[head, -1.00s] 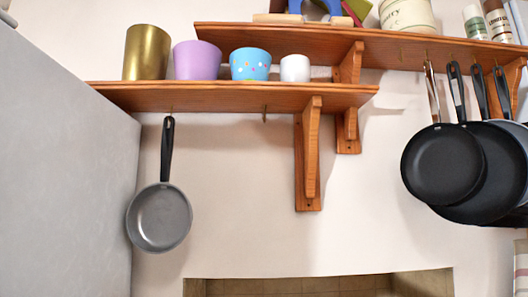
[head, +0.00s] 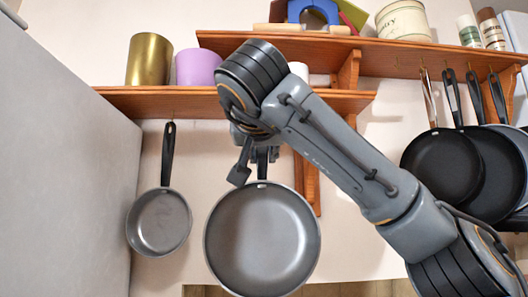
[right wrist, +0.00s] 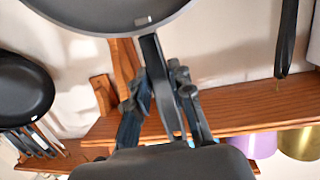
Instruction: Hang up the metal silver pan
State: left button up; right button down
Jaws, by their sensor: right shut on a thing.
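The silver metal pan (head: 262,240) hangs upright below the lower wooden shelf (head: 150,100), its grey inner face toward the head camera. My right gripper (head: 256,160) is shut on its dark handle near the shelf's underside. The right wrist view shows the pan (right wrist: 110,14) upside down and the handle between the fingers of the gripper (right wrist: 160,95). My wrist hides the handle's top and the shelf edge there, so I cannot tell whether it touches a hook. My left gripper is not in view.
A smaller grey pan (head: 159,222) hangs at left beside a grey panel (head: 70,150). Black pans (head: 440,165) hang at right. A gold cup (head: 149,60) and a purple cup (head: 198,66) stand on the lower shelf. A wooden bracket (head: 312,185) is close right of the held pan.

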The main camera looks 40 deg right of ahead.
jog(key=shift+s+r, duration=0.3)
jog(key=shift+r, duration=0.05)
jog(key=shift+w, duration=0.1)
